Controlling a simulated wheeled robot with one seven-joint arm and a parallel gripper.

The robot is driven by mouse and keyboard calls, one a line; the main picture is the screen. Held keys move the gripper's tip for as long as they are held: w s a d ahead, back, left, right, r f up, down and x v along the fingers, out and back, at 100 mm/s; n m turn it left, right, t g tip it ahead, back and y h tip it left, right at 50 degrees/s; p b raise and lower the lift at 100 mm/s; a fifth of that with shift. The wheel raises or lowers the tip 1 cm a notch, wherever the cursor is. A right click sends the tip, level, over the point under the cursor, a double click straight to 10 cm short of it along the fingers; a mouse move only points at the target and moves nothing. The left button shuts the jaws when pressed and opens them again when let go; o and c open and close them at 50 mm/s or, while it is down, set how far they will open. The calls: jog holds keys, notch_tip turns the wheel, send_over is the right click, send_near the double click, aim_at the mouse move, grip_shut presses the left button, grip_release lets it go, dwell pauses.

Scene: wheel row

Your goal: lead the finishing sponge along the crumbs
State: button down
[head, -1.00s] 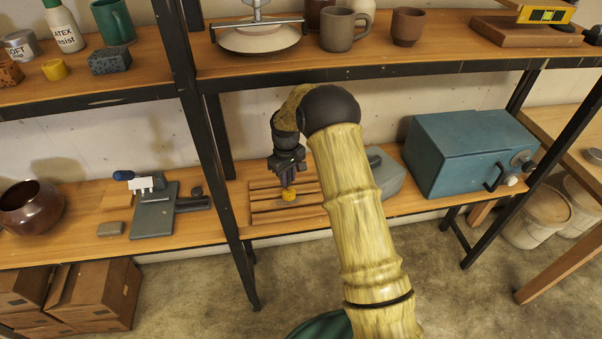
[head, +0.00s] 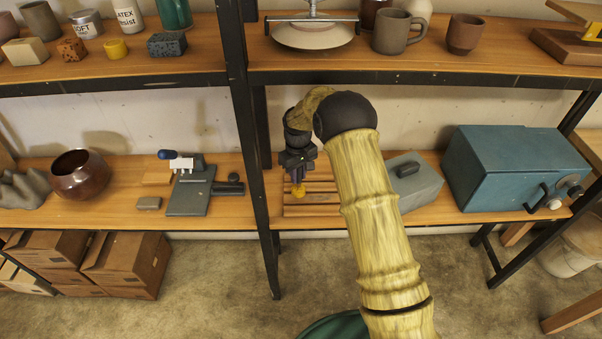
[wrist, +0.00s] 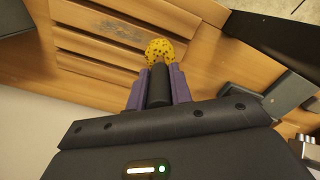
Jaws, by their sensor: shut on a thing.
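The finishing sponge is a yellow, dark-speckled round head (wrist: 172,52) on a dark handle (wrist: 158,86). My gripper (wrist: 157,98), with purple fingers, is shut on that handle. In the head view my gripper (head: 298,178) points down, with the sponge (head: 299,191) below it at the left part of a slatted wooden board (head: 322,208). In the wrist view the sponge is over the board's slats (wrist: 88,48); I cannot tell whether it touches. A streak of small dark specks, seemingly the crumbs (wrist: 124,30), lies on the board left of the sponge.
A black shelf post (head: 258,150) stands close left of my gripper. A grey lidded box (head: 413,185) and a blue cabinet (head: 512,170) stand right of the board. The upper shelf (head: 400,66) runs above. A grey metal tool (head: 190,190) stands beyond the post.

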jog(key=shift+f, duration=0.65)
jog(key=shift+d+f, duration=0.1)
jog(key=shift+f, duration=0.2)
jog(key=shift+s+d+f, duration=0.1)
jog(key=shift+d, duration=7.15)
notch_tip(320, 180, up, 2)
jog(key=shift+r, duration=0.15)
